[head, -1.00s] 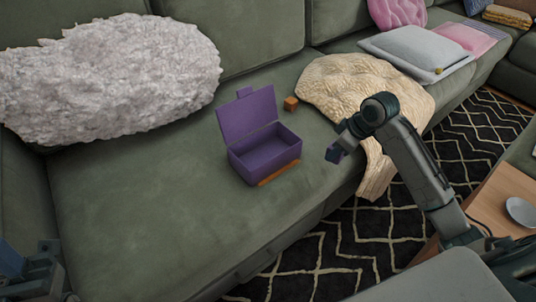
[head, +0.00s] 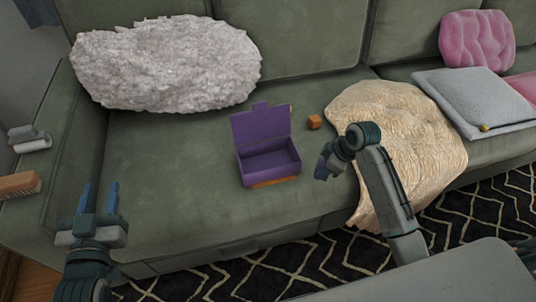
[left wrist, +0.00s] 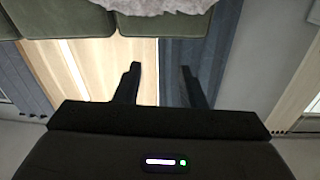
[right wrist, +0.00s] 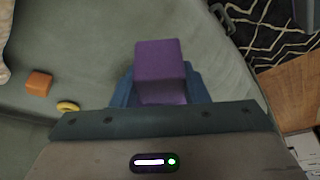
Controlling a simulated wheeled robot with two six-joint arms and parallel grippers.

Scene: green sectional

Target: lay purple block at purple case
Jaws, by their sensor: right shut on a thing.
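The purple case (head: 268,165) sits on the green sofa seat with its lid (head: 261,125) standing open at the back. No block shows inside it. My right gripper (head: 322,170) is to the right of the case, above the seat's front part. In the right wrist view it is shut on the purple block (right wrist: 160,62), which sticks out beyond the blue fingers. In the head view the block is hard to tell from the fingers. My left gripper (head: 99,198) is open and empty at the left, fingers apart; they also show in the left wrist view (left wrist: 160,85).
An orange block (head: 314,121) lies right of the case, with a yellow ring (right wrist: 68,107) near it. An orange strip (head: 275,183) lies along the case's front. A cream throw (head: 400,135) is at the right, a white fluffy pillow (head: 165,65) at the back left. The seat left of the case is clear.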

